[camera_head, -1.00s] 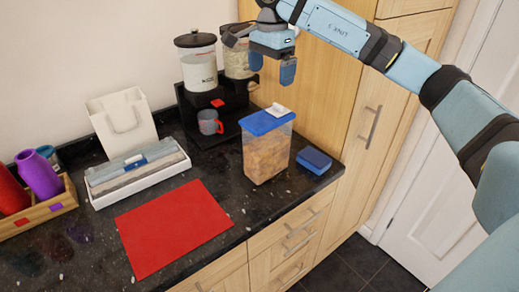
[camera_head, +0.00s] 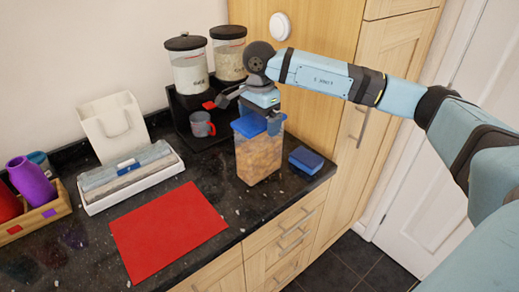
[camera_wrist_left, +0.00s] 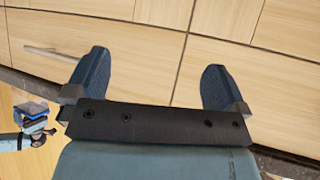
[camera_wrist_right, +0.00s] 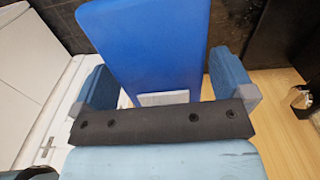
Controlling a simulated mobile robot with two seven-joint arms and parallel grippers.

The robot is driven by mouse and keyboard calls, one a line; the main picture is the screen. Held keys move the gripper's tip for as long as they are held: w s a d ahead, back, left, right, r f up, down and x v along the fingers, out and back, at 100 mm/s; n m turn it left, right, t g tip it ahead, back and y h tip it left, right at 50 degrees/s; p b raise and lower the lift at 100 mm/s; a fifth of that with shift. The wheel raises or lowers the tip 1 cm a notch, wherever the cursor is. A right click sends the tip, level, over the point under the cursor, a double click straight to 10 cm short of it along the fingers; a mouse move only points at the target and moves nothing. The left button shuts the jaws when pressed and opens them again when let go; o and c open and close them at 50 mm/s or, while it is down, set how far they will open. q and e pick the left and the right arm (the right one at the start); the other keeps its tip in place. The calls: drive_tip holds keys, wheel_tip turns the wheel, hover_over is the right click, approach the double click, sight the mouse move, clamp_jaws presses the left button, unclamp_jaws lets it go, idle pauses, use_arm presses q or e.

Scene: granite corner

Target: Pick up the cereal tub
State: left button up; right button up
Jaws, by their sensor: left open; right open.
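The cereal tub (camera_head: 258,160) is a clear box of orange-brown cereal with a blue lid, upright on the dark counter. My right gripper (camera_head: 249,112) is at the top of the tub, fingers pointing down, partly hiding the lid. In the right wrist view the blue lid (camera_wrist_right: 155,40) with a white label (camera_wrist_right: 163,98) lies between the open fingers of my right gripper (camera_wrist_right: 164,85). I cannot tell whether the fingers touch it. My left gripper (camera_wrist_left: 153,78) is open and empty in front of wooden drawer fronts; it is outside the head view.
A blue box (camera_head: 306,160) lies close to the tub's right. A red mat (camera_head: 168,230) covers the front counter. A tall wooden cabinet (camera_head: 325,110) borders the right.

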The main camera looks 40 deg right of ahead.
drive_tip(key=c, duration=1.4)
drive_tip(key=shift+c, duration=0.4)
drive_tip(key=shift+r, duration=0.15)
